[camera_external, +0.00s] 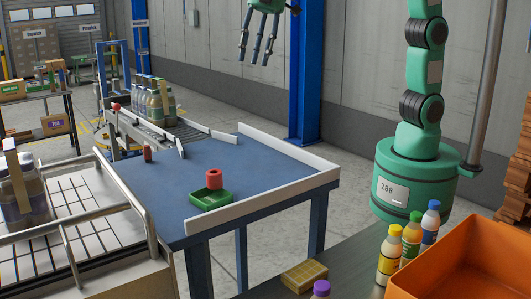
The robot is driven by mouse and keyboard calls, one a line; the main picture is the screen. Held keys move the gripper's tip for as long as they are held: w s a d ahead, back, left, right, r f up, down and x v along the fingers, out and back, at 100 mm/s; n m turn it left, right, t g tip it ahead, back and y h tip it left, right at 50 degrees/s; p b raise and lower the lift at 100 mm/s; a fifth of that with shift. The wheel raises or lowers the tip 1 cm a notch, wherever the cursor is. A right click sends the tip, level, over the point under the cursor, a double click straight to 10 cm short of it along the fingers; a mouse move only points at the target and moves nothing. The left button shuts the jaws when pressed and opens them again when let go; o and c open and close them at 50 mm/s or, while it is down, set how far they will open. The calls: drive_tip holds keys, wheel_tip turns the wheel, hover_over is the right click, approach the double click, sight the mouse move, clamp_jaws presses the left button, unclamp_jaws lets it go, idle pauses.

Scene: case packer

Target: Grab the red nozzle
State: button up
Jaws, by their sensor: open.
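A red, short cylindrical piece with a dark hole in its top (214,180), which looks like the red nozzle, stands upright on the blue table (240,150). It is at the back edge of a small green tray (211,199); I cannot tell whether it is inside the tray or just behind it. My gripper (257,58) is at the top of the view, high above the table's far side, with its dark fingers pointing down, spread and empty. It is well apart from the red piece.
A smaller dark red item (147,154) stands near the table's left edge. White rails (265,199) edge the table. A conveyor with several bottles (160,103) is behind left. An orange crate (470,262) and several coloured-cap bottles (411,236) are front right. The table's middle is clear.

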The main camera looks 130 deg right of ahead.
drive_tip(key=w+d+f+n+p, duration=0.1)
drive_tip(key=w+d+f+p, duration=0.1)
drive_tip(key=w+d, duration=0.65)
drive_tip(key=n+g+y+p, duration=0.1)
drive_tip(key=n+g+p, duration=0.15)
drive_tip(key=p, duration=0.25)
hover_over(147, 149)
drive_tip(key=s+d, duration=0.2)
wheel_tip(147, 149, down, 16)
drive_tip(key=shift+a+n+t, duration=0.1)
drive_tip(key=shift+n+t, duration=0.25)
drive_tip(key=shift+n, duration=0.1)
drive_tip(key=shift+f, duration=0.2)
drive_tip(key=shift+w+a+f, duration=0.15)
drive_tip(key=shift+w+f, duration=0.05)
drive_tip(key=shift+f, duration=1.15)
drive_tip(key=shift+w+a+f, duration=0.1)
drive_tip(key=shift+w+f, duration=0.05)
drive_tip(key=shift+f, duration=1.25)
drive_tip(key=shift+w+a+f, duration=0.15)
drive_tip(key=shift+w+f, duration=0.05)
drive_tip(key=shift+f, duration=1.15)
drive_tip(key=shift+f, duration=0.1)
